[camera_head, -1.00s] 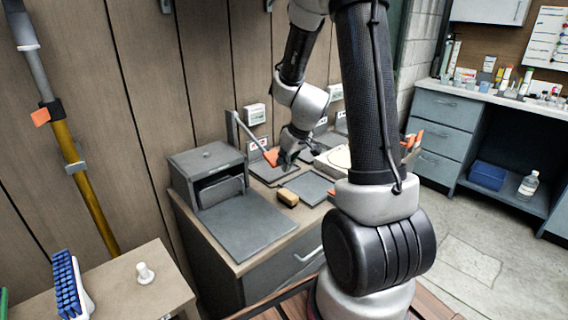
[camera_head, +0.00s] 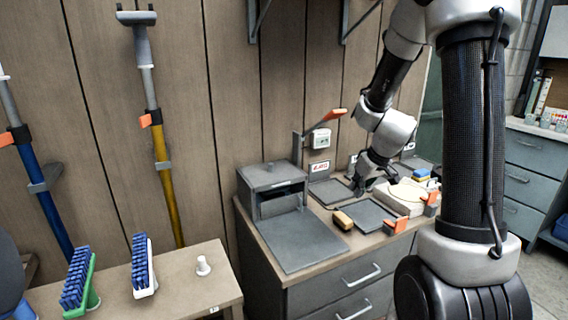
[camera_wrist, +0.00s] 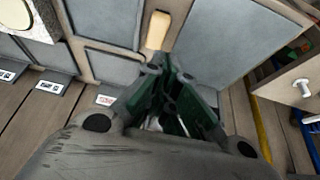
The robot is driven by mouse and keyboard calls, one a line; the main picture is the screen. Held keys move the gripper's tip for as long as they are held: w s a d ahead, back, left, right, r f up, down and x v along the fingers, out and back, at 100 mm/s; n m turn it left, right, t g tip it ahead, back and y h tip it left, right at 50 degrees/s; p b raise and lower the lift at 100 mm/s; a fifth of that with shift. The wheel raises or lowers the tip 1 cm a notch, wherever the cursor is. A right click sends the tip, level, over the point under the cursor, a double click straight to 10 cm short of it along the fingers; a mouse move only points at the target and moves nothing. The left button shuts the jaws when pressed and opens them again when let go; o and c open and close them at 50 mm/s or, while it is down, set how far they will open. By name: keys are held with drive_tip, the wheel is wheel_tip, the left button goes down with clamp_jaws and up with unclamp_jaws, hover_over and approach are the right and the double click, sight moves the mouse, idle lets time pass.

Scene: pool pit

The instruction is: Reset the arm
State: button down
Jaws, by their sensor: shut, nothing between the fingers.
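My gripper (camera_head: 360,186) is shut and empty, low over the back of the grey workbench cabinet (camera_head: 345,285). In the wrist view its dark green fingers (camera_wrist: 166,68) are together, with the end of a tan block (camera_wrist: 158,30) just beyond them in the picture. That block also shows in the head view (camera_head: 343,219), lying on the worktop below and left of the gripper, apart from it. My arm reaches down from the upper right.
Brushes (camera_head: 142,268) and a white peg (camera_head: 203,265) stand on the left table. Poles (camera_head: 168,190) hang on the wall.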

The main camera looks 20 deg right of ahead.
drive_tip(key=s+a+m+g+y, duration=0.1)
drive_tip(key=s+a+m+g, duration=0.2)
drive_tip(key=s, duration=0.6)
drive_tip(key=s+a+r+t+h, duration=0.2)
drive_tip(key=s+r, duration=1.5)
drive_tip(key=shift+a+n, duration=0.2)
drive_tip(key=shift+n, duration=0.1)
